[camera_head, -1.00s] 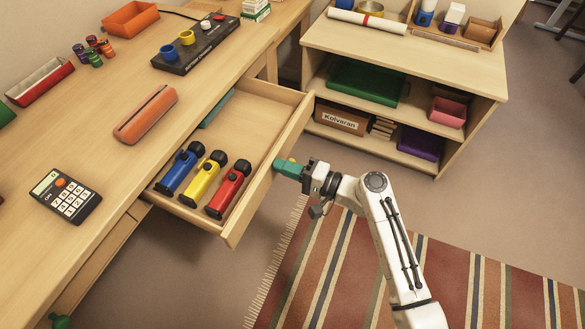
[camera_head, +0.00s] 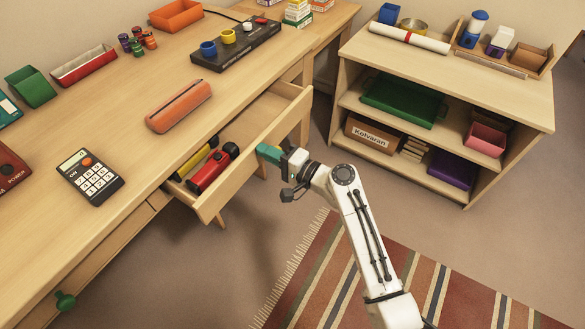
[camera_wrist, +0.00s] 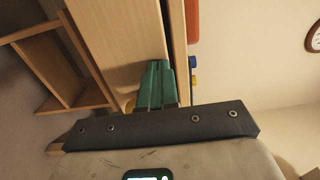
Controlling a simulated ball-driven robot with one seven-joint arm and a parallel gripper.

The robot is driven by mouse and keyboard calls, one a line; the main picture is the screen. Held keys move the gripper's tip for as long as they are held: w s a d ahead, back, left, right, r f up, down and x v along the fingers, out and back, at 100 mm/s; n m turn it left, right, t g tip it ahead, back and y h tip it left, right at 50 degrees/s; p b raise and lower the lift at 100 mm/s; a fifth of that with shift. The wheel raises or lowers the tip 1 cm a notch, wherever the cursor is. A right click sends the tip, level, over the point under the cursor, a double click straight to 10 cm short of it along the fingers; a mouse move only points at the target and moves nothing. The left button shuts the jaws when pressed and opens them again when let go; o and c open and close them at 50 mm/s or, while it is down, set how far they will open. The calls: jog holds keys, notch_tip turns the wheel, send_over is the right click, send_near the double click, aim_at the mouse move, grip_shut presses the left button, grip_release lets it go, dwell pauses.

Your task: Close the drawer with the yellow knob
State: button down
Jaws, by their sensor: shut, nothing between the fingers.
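The wooden drawer (camera_head: 229,178) stands partly open under the desk. A red flashlight (camera_head: 213,168) and a yellow flashlight (camera_head: 196,158) lie in its front part. My gripper (camera_head: 268,153) has teal fingers, is shut and empty, and is at the outer side of the drawer front; contact is not clear. In the wrist view my closed fingers (camera_wrist: 157,78) point at the wooden front panel (camera_wrist: 112,40). The knob is hidden in the head view.
The desk top (camera_head: 120,150) holds an orange case (camera_head: 178,106), a calculator (camera_head: 90,175) and small containers. Another drawer has a green knob (camera_head: 65,301). A shelf unit (camera_head: 345,88) stands to the right. The floor and striped rug (camera_head: 335,275) are clear around my arm.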

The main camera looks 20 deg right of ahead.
jog(key=b+x, duration=0.5)
jog(key=x, duration=0.8)
jog(key=shift+w+a+f, duration=0.1)
jog(key=shift+a, duration=0.05)
jog(key=shift+w+a+b, duration=0.1)
jog(key=shift+w+b, duration=0.05)
jog(key=shift+b, duration=0.2)
jog(key=shift+r, duration=0.3)
jog(key=shift+w+r, duration=0.1)
